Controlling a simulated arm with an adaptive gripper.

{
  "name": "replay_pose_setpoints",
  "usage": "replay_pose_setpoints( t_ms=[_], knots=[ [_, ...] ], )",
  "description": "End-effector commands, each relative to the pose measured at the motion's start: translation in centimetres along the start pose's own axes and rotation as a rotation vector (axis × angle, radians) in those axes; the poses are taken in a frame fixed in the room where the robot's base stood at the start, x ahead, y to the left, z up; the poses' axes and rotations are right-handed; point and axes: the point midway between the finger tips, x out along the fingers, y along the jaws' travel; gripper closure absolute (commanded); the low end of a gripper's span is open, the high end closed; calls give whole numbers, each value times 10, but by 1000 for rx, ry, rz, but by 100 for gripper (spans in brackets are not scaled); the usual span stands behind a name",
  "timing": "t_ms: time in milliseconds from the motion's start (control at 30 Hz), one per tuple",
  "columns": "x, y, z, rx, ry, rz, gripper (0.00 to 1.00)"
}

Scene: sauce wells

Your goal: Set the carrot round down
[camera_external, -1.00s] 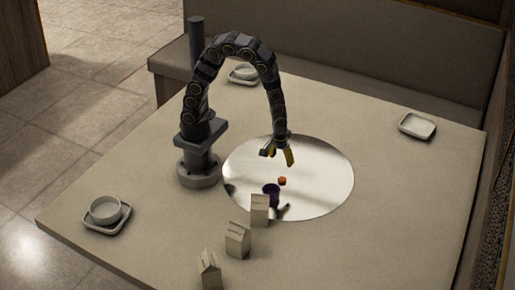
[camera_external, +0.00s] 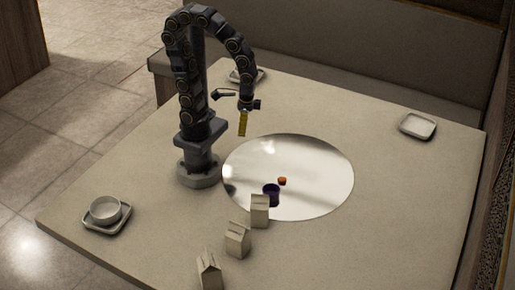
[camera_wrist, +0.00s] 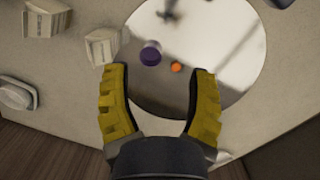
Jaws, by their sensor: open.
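The carrot round (camera_external: 282,181) is a small orange piece lying on the shiny round plate (camera_external: 320,160) in the middle of the table. It also shows in the wrist view (camera_wrist: 176,67), beside a dark purple cup (camera_wrist: 151,53). The purple cup (camera_external: 271,194) stands close to it on the plate's near side. My gripper (camera_external: 243,130) is up and to the left of the plate, apart from the carrot round. In the wrist view its yellow fingers (camera_wrist: 158,95) are spread wide with nothing held between them.
Several pale cartons (camera_external: 238,240) stand in a row from the plate's near edge toward the table's front. A bowl on a tray (camera_external: 106,212) is at the left, a square dish (camera_external: 417,126) at the right.

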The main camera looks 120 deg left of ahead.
Motion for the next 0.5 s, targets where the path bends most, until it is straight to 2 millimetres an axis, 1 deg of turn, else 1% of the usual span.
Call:
replay_pose_setpoints(
  t_ms=[33,100,200,300,500],
  knots=[
    [-12,-2,16,102,1,-6,43],
    [-22,-11,36,219,-14,-30,43],
    [-31,-21,55,336,-31,-59,43],
    [-36,-28,65,397,-44,-79,43],
    [-37,-30,69,418,-49,-86,43]
  ],
)
